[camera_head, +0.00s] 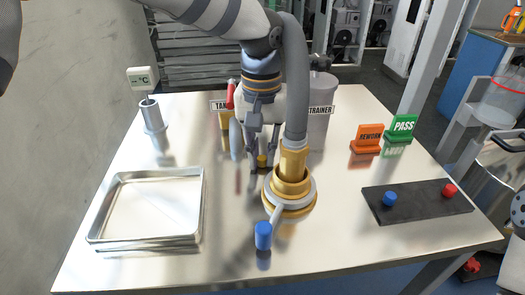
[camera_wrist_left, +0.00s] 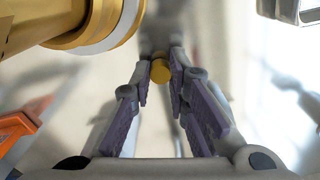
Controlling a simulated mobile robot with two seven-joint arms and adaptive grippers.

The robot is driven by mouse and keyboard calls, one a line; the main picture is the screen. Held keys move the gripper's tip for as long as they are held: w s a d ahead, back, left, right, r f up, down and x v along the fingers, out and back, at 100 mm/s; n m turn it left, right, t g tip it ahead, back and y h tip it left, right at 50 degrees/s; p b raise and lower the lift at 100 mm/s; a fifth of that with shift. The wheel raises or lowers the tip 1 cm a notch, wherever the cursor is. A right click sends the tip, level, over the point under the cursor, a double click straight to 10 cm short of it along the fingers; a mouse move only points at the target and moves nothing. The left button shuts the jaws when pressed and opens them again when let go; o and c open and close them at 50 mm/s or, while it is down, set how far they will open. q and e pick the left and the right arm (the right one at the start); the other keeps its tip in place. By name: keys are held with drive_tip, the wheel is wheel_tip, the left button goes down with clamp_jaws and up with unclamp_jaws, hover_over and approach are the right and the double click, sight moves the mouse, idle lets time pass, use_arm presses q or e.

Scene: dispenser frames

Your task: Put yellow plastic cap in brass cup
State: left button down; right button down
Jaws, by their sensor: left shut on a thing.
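The yellow plastic cap (camera_head: 262,161) is a small yellow cylinder between the fingertips of my left gripper (camera_head: 264,168). In the left wrist view the cap (camera_wrist_left: 160,71) sits between the tips of the left gripper (camera_wrist_left: 162,76), which is shut on it. In the head view the gripper points down, just left of a stepped brass vessel (camera_head: 291,183) with a pale rim band; this looks like the brass cup. My right gripper is not in view.
A metal tray (camera_head: 150,238) lies left. A grey cylinder (camera_head: 152,115) stands behind it. A blue-handled part (camera_head: 263,235) juts forward from the brass vessel. At right are a dark button panel (camera_head: 418,204) and the REWORK (camera_head: 369,138) and PASS (camera_head: 402,127) signs.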

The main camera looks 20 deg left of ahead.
use_arm(q)
drive_tip(key=c, duration=1.5)
unclamp_jaws()
drive_tip(key=shift+f, duration=0.1)
drive_tip(key=shift+c, duration=0.2)
